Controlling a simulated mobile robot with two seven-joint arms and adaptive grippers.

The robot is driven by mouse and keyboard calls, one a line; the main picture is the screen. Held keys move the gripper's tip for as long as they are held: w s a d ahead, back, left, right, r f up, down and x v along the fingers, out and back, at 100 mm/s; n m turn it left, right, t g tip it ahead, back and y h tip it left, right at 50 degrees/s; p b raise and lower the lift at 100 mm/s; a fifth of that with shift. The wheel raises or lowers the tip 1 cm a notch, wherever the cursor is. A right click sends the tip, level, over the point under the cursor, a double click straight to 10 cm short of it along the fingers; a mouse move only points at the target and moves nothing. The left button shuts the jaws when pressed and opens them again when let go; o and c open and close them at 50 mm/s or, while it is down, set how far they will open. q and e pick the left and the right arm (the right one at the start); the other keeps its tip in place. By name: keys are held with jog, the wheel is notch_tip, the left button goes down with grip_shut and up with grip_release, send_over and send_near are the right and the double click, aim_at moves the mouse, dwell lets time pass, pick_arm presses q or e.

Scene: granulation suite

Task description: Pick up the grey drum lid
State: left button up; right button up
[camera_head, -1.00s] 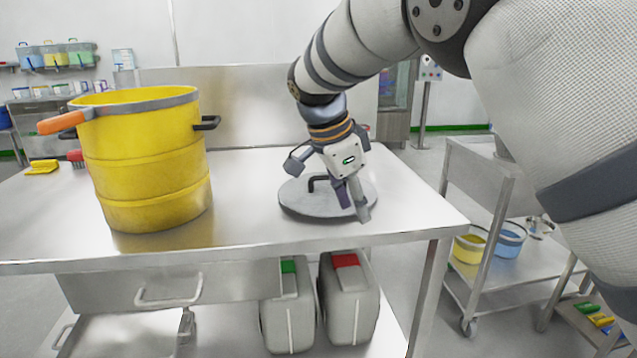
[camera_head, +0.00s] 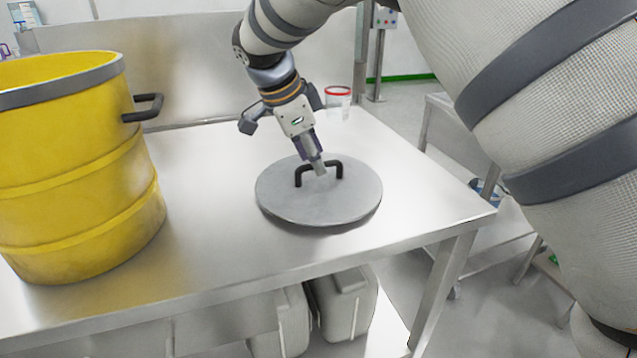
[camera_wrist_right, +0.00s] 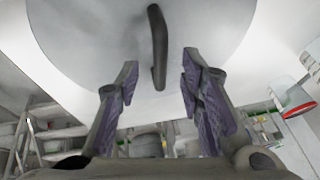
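The grey drum lid (camera_head: 330,205) lies flat on the steel table, a round disc with a black bar handle (camera_head: 318,166) standing up on it. My right gripper (camera_head: 315,165) comes down from above and behind, its fingertips by the handle in the head view. In the right wrist view the gripper (camera_wrist_right: 158,85) is open, with the lid (camera_wrist_right: 90,40) ahead and the handle (camera_wrist_right: 158,50) showing between the two fingers. Nothing is between the finger pads as a grasp. My left gripper is not in view.
A yellow drum (camera_head: 75,170) with an open top and black side handle stands left of the lid. A clear tub with a red rim (camera_head: 338,103) stands behind it. The steel table (camera_head: 220,240) is bare between drum and lid. A cart (camera_head: 480,170) stands to the right.

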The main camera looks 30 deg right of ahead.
jog(key=x, duration=0.3)
jog(key=shift+f, duration=0.1)
grip_shut()
